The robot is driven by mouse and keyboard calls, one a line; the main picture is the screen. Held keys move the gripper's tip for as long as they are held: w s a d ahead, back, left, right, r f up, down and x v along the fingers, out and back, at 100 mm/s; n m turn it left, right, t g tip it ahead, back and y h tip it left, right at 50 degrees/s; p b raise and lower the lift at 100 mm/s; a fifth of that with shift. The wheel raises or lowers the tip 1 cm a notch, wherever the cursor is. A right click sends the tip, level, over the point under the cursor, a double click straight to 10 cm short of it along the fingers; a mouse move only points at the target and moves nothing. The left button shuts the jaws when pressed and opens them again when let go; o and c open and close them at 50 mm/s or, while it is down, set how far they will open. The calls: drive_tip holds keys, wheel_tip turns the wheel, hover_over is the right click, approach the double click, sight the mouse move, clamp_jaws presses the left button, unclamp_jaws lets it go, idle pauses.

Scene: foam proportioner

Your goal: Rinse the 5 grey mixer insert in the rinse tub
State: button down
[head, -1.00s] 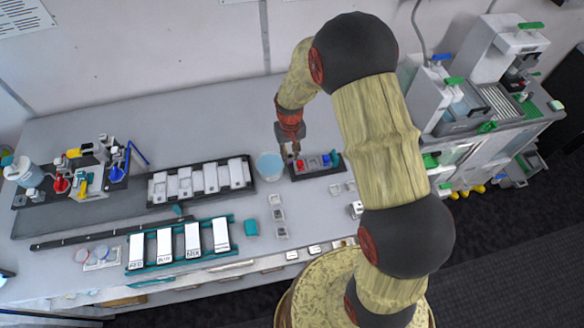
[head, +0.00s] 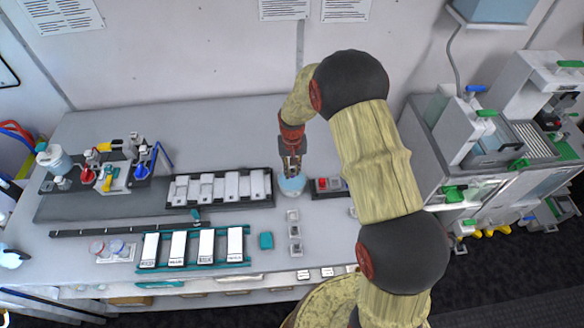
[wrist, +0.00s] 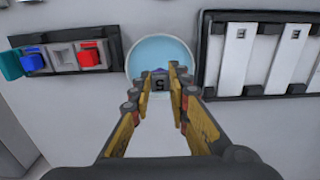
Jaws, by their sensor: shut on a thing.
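My gripper (head: 291,170) is shut on the grey mixer insert (wrist: 160,84), a small block whose face shows a 5. In the wrist view the fingertips (wrist: 163,74) pinch it from both sides. The rinse tub (wrist: 160,50) is round with a pale rim and light blue inside. It also shows in the head view (head: 293,186), right below the gripper. The insert overlaps the tub's near part in the wrist view; I cannot tell whether it touches the liquid. The head view hides the insert behind the fingers.
A dark holder (wrist: 112,50) with red, blue and teal pieces and a grey square stands close beside the tub. A black tray of white bars (wrist: 208,65) stands on its other side. Small grey square pieces (head: 293,216) lie in front of the tub.

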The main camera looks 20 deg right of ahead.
sight(292, 177)
drive_tip(key=shift+f, duration=0.15)
drive_tip(key=shift+f+b, duration=1.65)
drive_tip(key=shift+f, duration=0.9)
drive_tip(key=shift+w+d, duration=0.1)
drive_tip(key=shift+w, duration=0.3)
drive_tip(key=shift+s, duration=0.8)
drive_tip(key=shift+w, duration=0.45)
drive_tip(key=shift+w+b, duration=0.3)
drive_tip(key=shift+s, duration=0.15)
idle(0.4)
